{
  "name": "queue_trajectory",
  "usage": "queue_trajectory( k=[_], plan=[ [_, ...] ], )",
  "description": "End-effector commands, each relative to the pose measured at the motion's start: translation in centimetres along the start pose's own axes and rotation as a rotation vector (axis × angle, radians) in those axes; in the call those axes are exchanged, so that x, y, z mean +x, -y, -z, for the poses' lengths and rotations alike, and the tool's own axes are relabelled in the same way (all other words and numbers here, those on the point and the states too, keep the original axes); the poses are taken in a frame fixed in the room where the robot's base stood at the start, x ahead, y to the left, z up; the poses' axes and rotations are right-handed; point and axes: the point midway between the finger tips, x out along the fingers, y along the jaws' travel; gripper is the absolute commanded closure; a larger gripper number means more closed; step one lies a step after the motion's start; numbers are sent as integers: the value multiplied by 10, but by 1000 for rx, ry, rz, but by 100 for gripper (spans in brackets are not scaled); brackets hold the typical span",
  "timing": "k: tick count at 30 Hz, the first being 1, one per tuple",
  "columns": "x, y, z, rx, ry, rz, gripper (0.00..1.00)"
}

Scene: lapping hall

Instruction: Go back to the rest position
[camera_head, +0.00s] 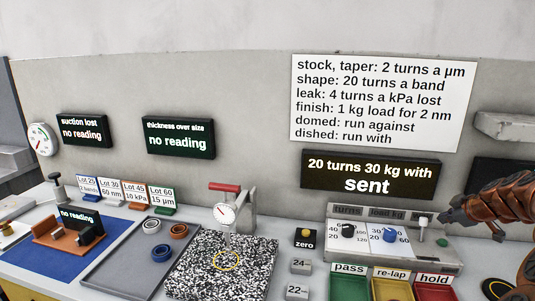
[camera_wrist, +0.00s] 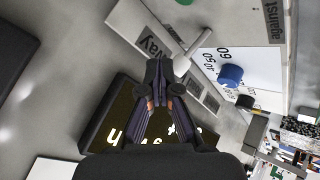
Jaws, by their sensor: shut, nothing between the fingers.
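My gripper (camera_head: 445,217) is at the right of the head view, close beside the pale lever (camera_head: 423,226) on the control box (camera_head: 395,256). It is shut and empty; its closed fingertips (camera_wrist: 158,72) show in the middle of the wrist view. The lever (camera_wrist: 190,45) stands just beyond them there, and I cannot tell whether they touch. The control box carries a black turns knob (camera_head: 348,231) and a blue load knob (camera_head: 389,235); the blue knob (camera_wrist: 230,75) also shows in the wrist view. The display (camera_head: 370,175) above reads "20 turns 30 kg with sent".
Green, yellow and red bins (camera_head: 435,292) marked pass, re-lap and hold stand in front of the box. A grey tray (camera_head: 115,275) with rings lies left. A grey shelf (camera_head: 505,126) juts from the wall.

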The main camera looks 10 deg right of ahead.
Motion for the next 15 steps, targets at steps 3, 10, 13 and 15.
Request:
queue_trajectory(
  k=[3,10,13,15],
  plan=[
    [-11,34,48,24,-20,76,100],
    [-48,139,132,113,6,282,100],
    [-69,186,154,153,47,365,100],
    [-86,216,166,178,84,408,100]
  ],
)
